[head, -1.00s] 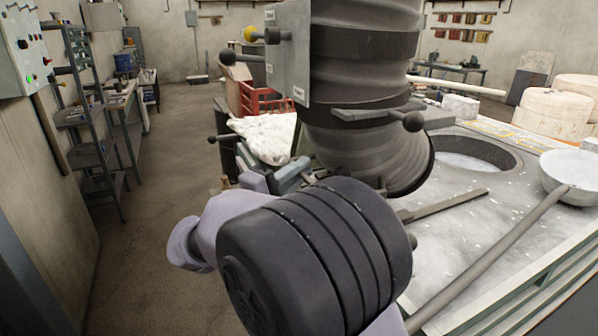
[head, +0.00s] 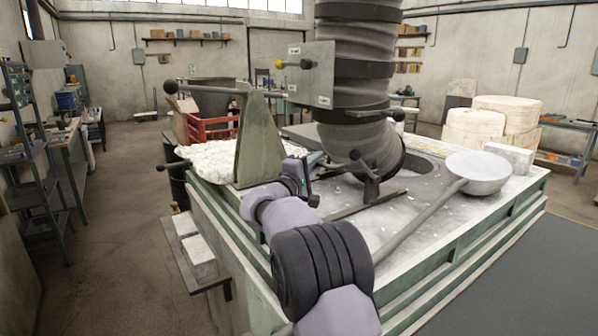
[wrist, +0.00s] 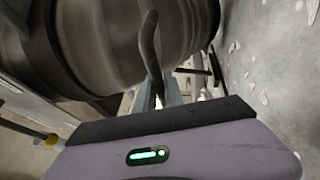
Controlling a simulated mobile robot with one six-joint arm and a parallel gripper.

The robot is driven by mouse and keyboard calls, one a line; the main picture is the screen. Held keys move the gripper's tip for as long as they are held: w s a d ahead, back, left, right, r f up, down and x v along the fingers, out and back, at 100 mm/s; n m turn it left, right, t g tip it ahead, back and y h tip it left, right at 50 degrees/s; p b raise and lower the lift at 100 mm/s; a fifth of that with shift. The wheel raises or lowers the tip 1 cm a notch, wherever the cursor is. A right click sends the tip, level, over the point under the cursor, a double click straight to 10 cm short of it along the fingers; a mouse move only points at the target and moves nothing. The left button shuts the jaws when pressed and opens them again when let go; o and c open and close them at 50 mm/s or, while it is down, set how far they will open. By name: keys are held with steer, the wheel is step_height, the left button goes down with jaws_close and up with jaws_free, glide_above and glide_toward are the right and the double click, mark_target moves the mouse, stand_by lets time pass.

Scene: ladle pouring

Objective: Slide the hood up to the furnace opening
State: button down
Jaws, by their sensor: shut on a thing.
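The hood (head: 358,88) is a grey ribbed duct with dark bands, hanging over the furnace top. Its lower mouth bends toward the right and overlaps the left part of the round furnace opening (head: 424,168) in the head view. I cannot tell the exact gap between them. My gripper (head: 312,174) is at the hood's lower left side, shut on the hood's handle. In the wrist view the handle (wrist: 150,48) is a dark curved bar rising from between my jaws (wrist: 158,104), with the hood (wrist: 105,45) close behind it. The fingertips are mostly hidden.
A ladle (head: 478,172) lies on the furnace top (head: 405,200), its long handle running toward my arm. A green upright bracket (head: 260,145) stands left of the hood, near a whitish cloth-like heap (head: 208,160). Pale drums (head: 505,118) stand behind at right. The floor at left is clear.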

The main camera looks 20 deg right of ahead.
steer(key=shift+w+d, duration=0.2)
steer(key=shift+d, duration=1)
steer(key=c, duration=1.5)
jaws_free()
steer(key=shift+o, duration=0.2)
steer(key=shift+a, duration=0.1)
steer(key=p+v, duration=0.2)
steer(key=v, duration=1.5)
steer(key=shift+s, duration=0.1)
